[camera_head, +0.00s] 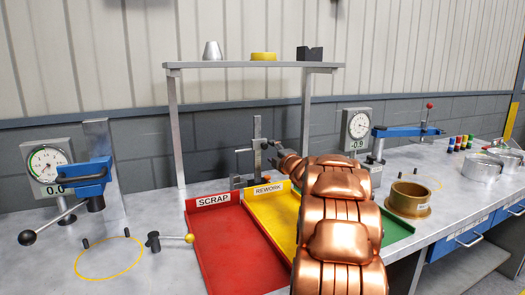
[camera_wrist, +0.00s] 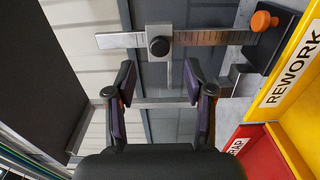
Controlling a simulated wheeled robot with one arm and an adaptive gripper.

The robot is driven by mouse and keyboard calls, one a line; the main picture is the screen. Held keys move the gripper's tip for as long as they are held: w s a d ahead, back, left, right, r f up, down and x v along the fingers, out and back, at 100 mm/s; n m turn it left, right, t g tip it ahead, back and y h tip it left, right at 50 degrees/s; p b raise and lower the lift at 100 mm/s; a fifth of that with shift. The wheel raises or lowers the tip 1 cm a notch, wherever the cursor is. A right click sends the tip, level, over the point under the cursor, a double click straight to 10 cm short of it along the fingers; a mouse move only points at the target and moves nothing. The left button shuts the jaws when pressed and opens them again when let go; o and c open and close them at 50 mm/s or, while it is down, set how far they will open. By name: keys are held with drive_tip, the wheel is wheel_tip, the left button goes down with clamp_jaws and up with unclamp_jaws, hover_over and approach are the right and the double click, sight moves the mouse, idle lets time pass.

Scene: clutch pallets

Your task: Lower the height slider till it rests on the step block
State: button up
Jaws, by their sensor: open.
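The height gauge's metal post (camera_head: 257,128) stands upright behind the trays, on a dark base. Its slider (camera_wrist: 158,42), with a black knob, sits partway along the post, which lies sideways in the wrist view. A thin bar extends from the slider toward my gripper (camera_wrist: 160,82). My gripper is open, with one finger on each side of this bar; I cannot tell whether they touch it. A dark stepped piece (camera_wrist: 234,76), apparently the step block, is beside the gauge base, with a gap between it and the slider.
Red SCRAP (camera_head: 225,245) and yellow REWORK (camera_head: 262,212) trays lie in front of the gauge, with a green tray (camera_head: 397,228) to the right. A metal shelf frame (camera_head: 174,130) stands around the gauge. Dial gauges (camera_head: 48,165) and a brass ring (camera_head: 408,200) flank them.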

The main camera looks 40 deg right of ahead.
sight(265, 147)
drive_tip(key=shift+p+x, duration=0.85)
drive_tip(key=shift+x, duration=2.85)
drive_tip(key=shift+r, duration=0.1)
clamp_jaws()
